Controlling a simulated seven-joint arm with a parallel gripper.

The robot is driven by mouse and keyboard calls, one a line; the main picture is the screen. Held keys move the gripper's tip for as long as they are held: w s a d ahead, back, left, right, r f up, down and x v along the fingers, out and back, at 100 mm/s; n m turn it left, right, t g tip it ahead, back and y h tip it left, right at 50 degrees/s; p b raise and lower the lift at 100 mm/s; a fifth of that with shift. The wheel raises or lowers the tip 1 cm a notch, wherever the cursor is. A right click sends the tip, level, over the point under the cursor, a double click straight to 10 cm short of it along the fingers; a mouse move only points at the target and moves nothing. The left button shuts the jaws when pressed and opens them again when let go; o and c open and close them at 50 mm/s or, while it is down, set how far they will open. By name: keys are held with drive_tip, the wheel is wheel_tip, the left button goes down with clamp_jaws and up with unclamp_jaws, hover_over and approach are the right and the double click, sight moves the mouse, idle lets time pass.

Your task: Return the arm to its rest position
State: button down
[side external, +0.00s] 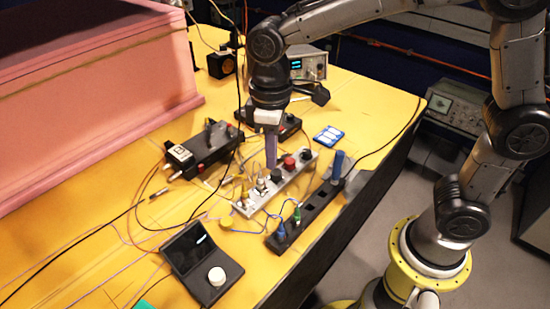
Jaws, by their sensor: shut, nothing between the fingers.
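My gripper (270,150) is at the centre of the side external view, pointing down over the grey panel (275,184) with knobs and plugs. Its fingers look shut and hold nothing visible. The fingertips are close to the panel's back edge; I cannot tell whether they touch it. My arm reaches in from the upper right, with its yellow base at the lower right.
A black strip (309,208) with blue and green plugs lies in front of the panel. A black box (204,148), a black device with a white knob (200,262) and loose cables surround it. A pink foam box (95,75) fills the upper left.

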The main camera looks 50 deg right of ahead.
drive_tip(key=s+d+r+m+t, duration=0.2)
drive_tip(key=s+d+r+t, duration=0.15)
drive_tip(key=d+r, duration=0.4)
drive_tip(key=s+d+f+m+t, duration=0.2)
drive_tip(key=s+d+m, duration=0.2)
drive_tip(key=s, duration=0.8)
drive_tip(key=shift+s+d+f, duration=0.15)
drive_tip(key=shift+s+d, duration=0.25)
drive_tip(key=shift+d, duration=0.35)
